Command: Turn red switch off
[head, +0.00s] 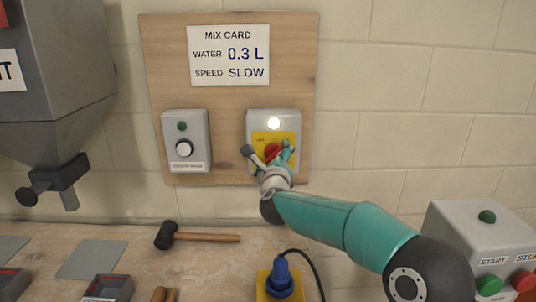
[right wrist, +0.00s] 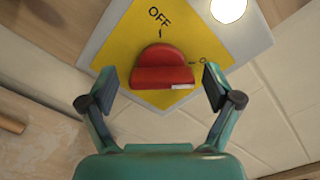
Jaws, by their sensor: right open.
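The red switch (head: 272,150) is a rotary knob on a yellow plate (right wrist: 122,52) on the right-hand grey box (head: 285,119) of the wooden board. In the right wrist view the red switch (right wrist: 161,68) has its grip bar lying roughly level, with a white mark at its right end. "OFF" is printed above it; a partly hidden label beginning with O is at its right. A round lamp (head: 274,123) above the switch glows white. My right gripper (right wrist: 158,90) is open, one finger on each side of the knob, with visible gaps. My left gripper is not in view.
A "MIX CARD" sign (head: 229,56) hangs above. A hammer (head: 200,237) and a blue plug (head: 281,278) are on the bench below. A start/stop box (head: 470,222) stands at right.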

